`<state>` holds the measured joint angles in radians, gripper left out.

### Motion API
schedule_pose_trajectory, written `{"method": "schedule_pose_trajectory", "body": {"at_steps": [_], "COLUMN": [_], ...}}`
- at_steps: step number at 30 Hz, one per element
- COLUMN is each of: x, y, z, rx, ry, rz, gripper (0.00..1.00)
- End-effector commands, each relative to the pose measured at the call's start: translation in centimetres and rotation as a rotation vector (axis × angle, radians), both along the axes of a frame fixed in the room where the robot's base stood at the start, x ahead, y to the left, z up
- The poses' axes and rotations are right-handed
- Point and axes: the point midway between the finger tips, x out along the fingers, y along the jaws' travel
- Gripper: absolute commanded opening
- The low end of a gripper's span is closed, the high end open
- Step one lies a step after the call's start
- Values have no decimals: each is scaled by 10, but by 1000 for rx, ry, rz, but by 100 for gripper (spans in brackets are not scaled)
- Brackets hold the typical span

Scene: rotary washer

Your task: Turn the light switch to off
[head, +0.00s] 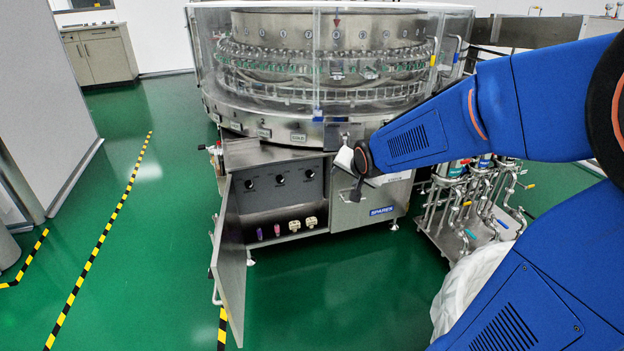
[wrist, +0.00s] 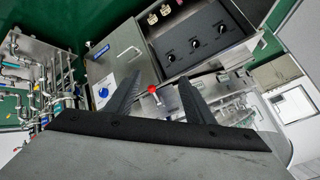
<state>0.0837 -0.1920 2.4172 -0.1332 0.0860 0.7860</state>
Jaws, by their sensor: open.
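A dark control panel (head: 283,190) with three black rotary knobs in a row is set in the steel front of the machine. The knobs are the left one (head: 250,184), the middle one (head: 280,179) and the right one (head: 309,173). Their labels are too small to read, so I cannot tell which is the light switch. The panel (wrist: 205,60) appears turned around at the upper right of the wrist view. My gripper (wrist: 160,84) is open and empty, its two dark fingers spread. In the head view my gripper (head: 357,188) is right of the panel, apart from the knobs and partly hidden.
A cabinet door (head: 230,265) stands open at the panel's left side. A red knob (wrist: 153,89) shows between my fingertips and a blue round knob (wrist: 103,92) beside them in the wrist view. Pipes and valves (head: 475,205) stand at right. Green floor (head: 160,240) is clear at left.

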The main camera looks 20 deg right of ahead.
Motion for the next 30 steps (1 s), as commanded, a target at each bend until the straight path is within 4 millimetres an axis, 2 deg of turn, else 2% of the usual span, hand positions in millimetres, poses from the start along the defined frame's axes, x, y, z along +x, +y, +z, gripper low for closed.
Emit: {"method": "schedule_pose_trajectory", "body": {"at_steps": [1,6,15,21,30], "x": [16,64,138,178,223], "y": [-3,-11,-22,-28,-36], "z": [-8,-26,-66,-98,-154], "rx": [26,130,340,502,772], "ry": [-18,-102,-241,-324,-429], "rz": [-23,-96,-202,-256,-317], "gripper": [49,49,49,49,49]}}
